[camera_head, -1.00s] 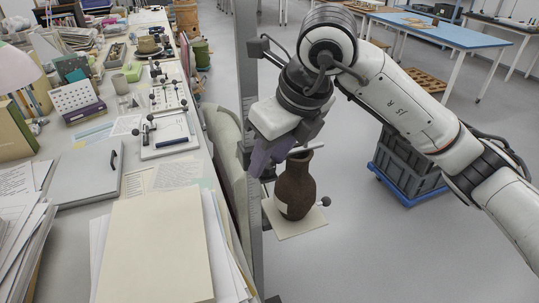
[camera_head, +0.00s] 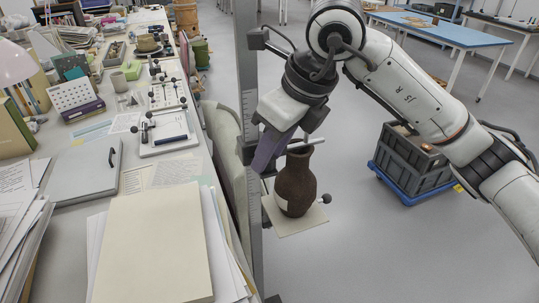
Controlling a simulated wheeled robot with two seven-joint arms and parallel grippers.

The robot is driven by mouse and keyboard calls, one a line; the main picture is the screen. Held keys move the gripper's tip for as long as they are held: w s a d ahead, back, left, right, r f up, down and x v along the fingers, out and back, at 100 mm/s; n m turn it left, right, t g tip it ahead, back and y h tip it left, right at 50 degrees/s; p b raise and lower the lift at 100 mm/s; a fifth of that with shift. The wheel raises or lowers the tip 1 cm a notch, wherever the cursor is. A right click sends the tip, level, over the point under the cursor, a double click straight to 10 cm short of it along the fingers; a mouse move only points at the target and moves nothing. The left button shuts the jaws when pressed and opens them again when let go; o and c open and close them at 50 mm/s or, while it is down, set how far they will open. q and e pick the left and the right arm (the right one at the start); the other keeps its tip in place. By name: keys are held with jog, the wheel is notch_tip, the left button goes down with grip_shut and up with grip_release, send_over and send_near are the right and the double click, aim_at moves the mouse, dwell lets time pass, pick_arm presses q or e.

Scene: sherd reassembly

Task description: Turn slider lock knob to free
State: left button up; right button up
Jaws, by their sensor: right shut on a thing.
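My right gripper (camera_head: 262,166), with purple-grey fingers, points down beside the tall grey ruled column (camera_head: 247,100). It is shut at the slider's dark bracket, just left of the brown vase (camera_head: 295,182). The slider lock knob is hidden behind the fingers, so its position cannot be read. The vase stands upright on a pale square plate (camera_head: 300,221) by the column. A dark ball-ended knob (camera_head: 326,198) shows at the right of the vase, apart from the gripper. My left gripper is not in view.
A desk (camera_head: 190,168) at left holds papers, a grey folder (camera_head: 85,175) and a large cream folder (camera_head: 150,250). Grey crates on a blue dolly (camera_head: 410,188) stand behind my right arm.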

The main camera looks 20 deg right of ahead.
jog(key=shift+w+d+n+y+b, duration=0.1)
jog(key=shift+n+y+b, duration=0.3)
jog(key=shift+n, duration=0.6)
jog(key=shift+n+g, duration=0.4)
jog(key=shift+n, duration=0.5)
jog(key=shift+y, duration=0.3)
jog(key=shift+r, duration=0.1)
jog(key=o, duration=0.8)
jog(key=v, duration=1)
jog(key=shift+r+b, duration=0.15)
jog(key=shift+b, duration=0.2)
